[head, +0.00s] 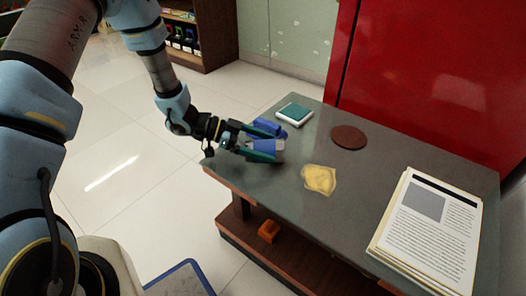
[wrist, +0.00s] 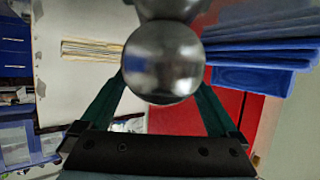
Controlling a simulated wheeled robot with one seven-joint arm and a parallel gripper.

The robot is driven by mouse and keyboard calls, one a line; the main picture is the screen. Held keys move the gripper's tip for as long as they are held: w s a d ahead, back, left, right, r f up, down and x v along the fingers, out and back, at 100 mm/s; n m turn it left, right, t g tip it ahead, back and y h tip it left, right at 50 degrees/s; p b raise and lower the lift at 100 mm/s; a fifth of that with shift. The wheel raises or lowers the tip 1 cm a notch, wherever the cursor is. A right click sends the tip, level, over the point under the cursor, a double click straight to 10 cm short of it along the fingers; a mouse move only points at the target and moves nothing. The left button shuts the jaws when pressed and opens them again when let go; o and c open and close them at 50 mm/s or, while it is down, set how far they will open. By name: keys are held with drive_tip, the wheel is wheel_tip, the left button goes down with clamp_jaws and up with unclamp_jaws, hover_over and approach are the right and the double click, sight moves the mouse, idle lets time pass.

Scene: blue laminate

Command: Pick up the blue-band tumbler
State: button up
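The tumbler (head: 269,145) is near the left end of the grey table in the head view, pale grey with blue showing. In the wrist view I see a shiny, rounded grey metal body (wrist: 162,65) between my two green fingers; no blue band shows there. My gripper (head: 270,146) reaches in from the left, low over the table, with one finger on each side of the tumbler. In the wrist view the fingers meet the outline of the metal body, and their tips are hidden. Whether they press on it, I cannot tell.
A blue object (head: 267,126) is close beside my gripper, on its far side. A teal-and-white block (head: 294,113), a brown disc (head: 349,137), a yellow cloth (head: 319,179) and a stack of printed pages (head: 428,232) lie on the grey table (head: 285,208).

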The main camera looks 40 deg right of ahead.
drive_tip(key=c, duration=1.1)
